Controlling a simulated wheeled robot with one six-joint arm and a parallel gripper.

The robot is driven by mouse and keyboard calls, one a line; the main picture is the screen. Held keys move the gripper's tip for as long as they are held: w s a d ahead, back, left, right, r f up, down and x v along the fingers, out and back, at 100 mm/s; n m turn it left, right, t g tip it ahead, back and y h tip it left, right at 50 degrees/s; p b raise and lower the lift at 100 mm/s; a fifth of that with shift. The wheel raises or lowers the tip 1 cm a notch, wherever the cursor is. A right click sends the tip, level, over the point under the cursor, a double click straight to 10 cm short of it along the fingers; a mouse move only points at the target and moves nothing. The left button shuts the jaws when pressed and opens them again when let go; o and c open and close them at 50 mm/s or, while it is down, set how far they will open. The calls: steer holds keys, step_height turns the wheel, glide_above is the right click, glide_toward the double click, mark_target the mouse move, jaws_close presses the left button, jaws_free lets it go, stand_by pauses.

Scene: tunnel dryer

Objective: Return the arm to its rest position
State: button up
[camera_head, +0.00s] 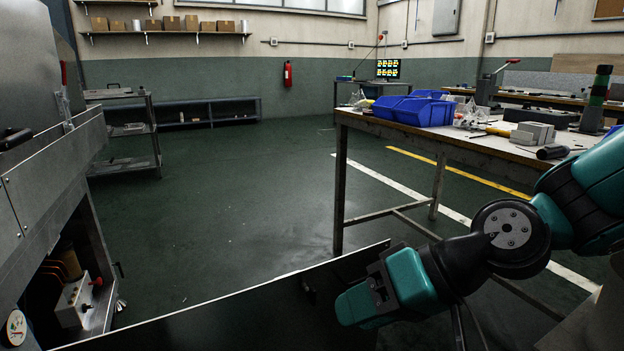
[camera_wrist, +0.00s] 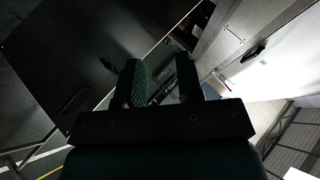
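My teal and black arm (camera_head: 510,235) reaches in from the right edge of the head view and bends down toward the lower middle. Its end, my gripper (camera_wrist: 160,78), is low in front of a dark flat panel (camera_head: 240,315). In the wrist view its two fingers stand apart, with nothing clearly held between them. The fingertips cannot be made out in the head view. The panel also fills the upper left of the wrist view (camera_wrist: 75,50). It looks like a lowered or swung-out door of the metal machine (camera_head: 45,190) at the left.
The machine's lower compartment is open and shows a white switch box (camera_head: 75,302) with red knobs. A workbench (camera_head: 450,142) with blue bins (camera_head: 415,109) stands right of centre, behind my arm. A metal shelf cart (camera_head: 150,135) stands at the left back. The green floor between them is clear.

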steer(key=s+d+r+n+g+h+p, duration=0.25)
steer(key=s+d+r+h, duration=0.35)
steer(key=s+d, duration=0.35)
step_height(320, 180, up, 37)
steer(key=p, duration=3.8)
steer(key=shift+a+t, duration=0.35)
steer(key=shift+a, duration=0.1)
steer(key=shift+s, duration=0.1)
steer(key=shift+a, duration=0.1)
